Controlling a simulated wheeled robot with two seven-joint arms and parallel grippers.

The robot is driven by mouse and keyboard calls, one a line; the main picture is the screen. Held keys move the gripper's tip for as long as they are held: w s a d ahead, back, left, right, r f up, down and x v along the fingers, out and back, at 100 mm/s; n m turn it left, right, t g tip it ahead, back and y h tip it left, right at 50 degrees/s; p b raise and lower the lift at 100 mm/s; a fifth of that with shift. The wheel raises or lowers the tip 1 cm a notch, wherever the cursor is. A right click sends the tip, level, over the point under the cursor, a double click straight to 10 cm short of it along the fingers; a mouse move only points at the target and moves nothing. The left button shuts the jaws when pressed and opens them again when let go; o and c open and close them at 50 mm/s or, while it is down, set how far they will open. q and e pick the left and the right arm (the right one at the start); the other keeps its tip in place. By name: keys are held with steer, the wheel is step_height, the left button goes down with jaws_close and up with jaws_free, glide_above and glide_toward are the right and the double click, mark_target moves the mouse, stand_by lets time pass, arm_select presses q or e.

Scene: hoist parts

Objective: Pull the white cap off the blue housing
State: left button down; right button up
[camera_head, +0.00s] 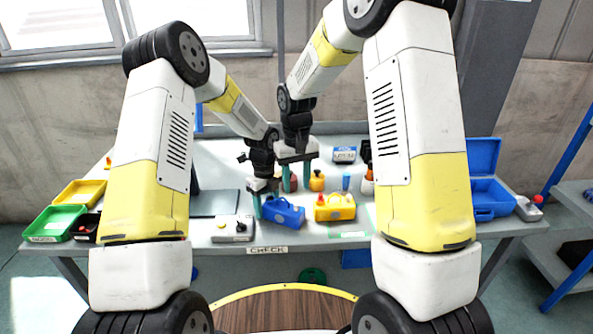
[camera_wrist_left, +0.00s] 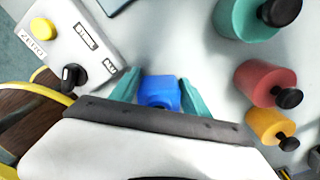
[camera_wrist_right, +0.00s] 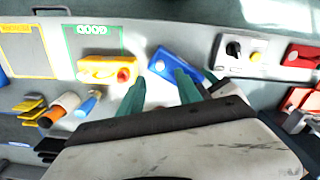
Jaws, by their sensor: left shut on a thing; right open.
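The blue housing (camera_head: 286,214) lies on the table near its front edge, beside a yellow housing. My left gripper (camera_head: 265,199) is at its left end. In the left wrist view a blue part (camera_wrist_left: 160,92) of the housing sits between the teal fingers, shut on it. In the right wrist view the blue housing (camera_wrist_right: 178,67) has a small round white spot, likely the white cap (camera_wrist_right: 159,66); it is not clear in the head view. My right gripper (camera_head: 296,178) is open and empty, behind and above the housing; it also shows in the right wrist view (camera_wrist_right: 162,92).
The yellow housing (camera_head: 335,207) with a red cap stands close on the right. A control box (camera_head: 233,228) is at the left. Red (camera_wrist_left: 265,83) and orange (camera_wrist_left: 272,127) knobbed weights stand behind.

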mark_target(296, 204)
step_height(296, 204, down, 7)
steer(key=shift+r, duration=0.1)
steer(key=shift+c, duration=0.2)
steer(key=c, duration=0.8)
